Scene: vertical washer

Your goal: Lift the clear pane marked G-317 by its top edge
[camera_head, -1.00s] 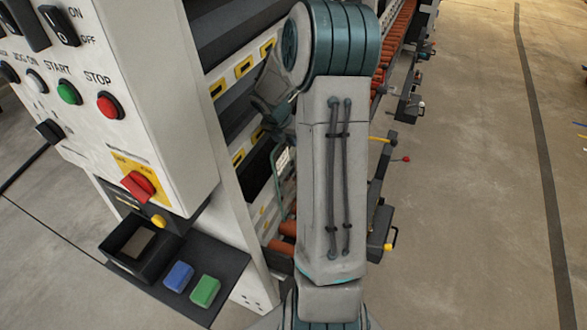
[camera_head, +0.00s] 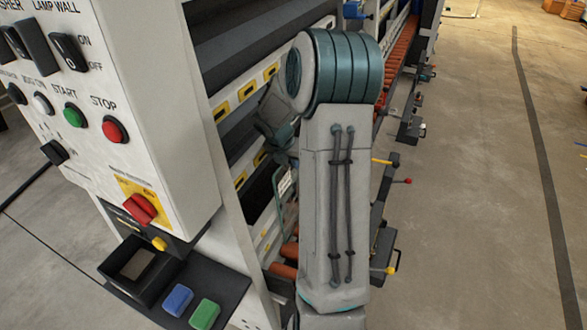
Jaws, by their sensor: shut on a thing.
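A clear pane with teal-green edges (camera_head: 279,208) stands on edge at the washer's side, just left of my arm. A small white label (camera_head: 285,182) is on it, too small to read. My gripper (camera_head: 284,152) is above the label at the pane's top, shut on the pane. My own arm hides part of the gripper, and the fingertips do not show clearly. The pane's right part is also behind my arm.
The washer's white control panel (camera_head: 165,120) stands close at left, with a shelf below holding a black tray (camera_head: 113,268) and blue and green blocks. Orange rollers (camera_head: 399,50) run behind. Brackets with levers (camera_head: 390,215) stick out at right. Floor further right is clear.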

